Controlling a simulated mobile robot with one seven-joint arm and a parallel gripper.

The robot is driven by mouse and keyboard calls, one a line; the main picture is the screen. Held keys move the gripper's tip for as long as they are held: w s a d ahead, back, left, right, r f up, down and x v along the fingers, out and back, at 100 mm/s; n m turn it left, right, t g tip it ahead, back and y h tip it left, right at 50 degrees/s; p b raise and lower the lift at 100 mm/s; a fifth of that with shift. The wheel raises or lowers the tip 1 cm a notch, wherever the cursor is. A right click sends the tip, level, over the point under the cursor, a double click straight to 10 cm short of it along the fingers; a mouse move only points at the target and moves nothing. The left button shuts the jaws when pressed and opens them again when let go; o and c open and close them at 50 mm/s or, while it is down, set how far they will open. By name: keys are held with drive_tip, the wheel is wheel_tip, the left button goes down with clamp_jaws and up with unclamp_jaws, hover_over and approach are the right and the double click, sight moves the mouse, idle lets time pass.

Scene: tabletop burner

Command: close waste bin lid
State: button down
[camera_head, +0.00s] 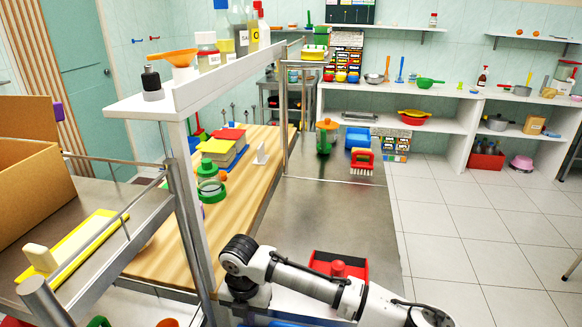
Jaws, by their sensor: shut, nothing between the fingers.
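I cannot make out a waste bin or its lid for certain. A red open box or tray (318,262) with a dark inside and a rounded red part in its middle lies at the front of the grey metal worktop (325,215), just behind my arm. I cannot tell whether it belongs to a waste bin. My white and grey arm crosses the bottom of the picture, from an elbow at centre-left to the lower right. My gripper is not in view, and no fingers show.
A wooden counter (165,245) with books and green items lies left of the worktop. A white shelf (150,100) on metal posts stands over it. A cardboard box (30,165) is at far left. A red brush (362,162) lies on the worktop.

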drive_tip(key=shift+f, duration=0.35)
drive_tip(key=s, duration=0.4)
drive_tip(key=shift+a, duration=0.4)
drive_tip(key=shift+s+f, duration=0.1)
drive_tip(key=shift+s, duration=0.05)
drive_tip(key=shift+s+a+f, duration=0.1)
drive_tip(key=shift+s+a, duration=0.05)
drive_tip(key=shift+s, duration=0.5)
drive_tip(key=shift+s+a+f, duration=0.1)
drive_tip(key=shift+s+f, duration=0.05)
drive_tip(key=shift+s, duration=0.45)
drive_tip(key=shift+s+a+f, duration=0.1)
drive_tip(key=shift+s+a, duration=0.05)
drive_tip(key=shift+s, duration=0.5)
drive_tip(key=shift+s+a+f+b, duration=0.15)
drive_tip(key=shift+s+f+b, duration=0.1)
drive_tip(key=shift+s, duration=0.4)
drive_tip(key=shift+s+a+f+b, duration=0.1)
drive_tip(key=shift+s+f+b, duration=0.1)
drive_tip(key=shift+s, duration=0.45)
drive_tip(key=shift+s+a+f+b, duration=0.15)
drive_tip(key=shift+s+f+b, duration=0.1)
drive_tip(key=shift+s, duration=0.4)
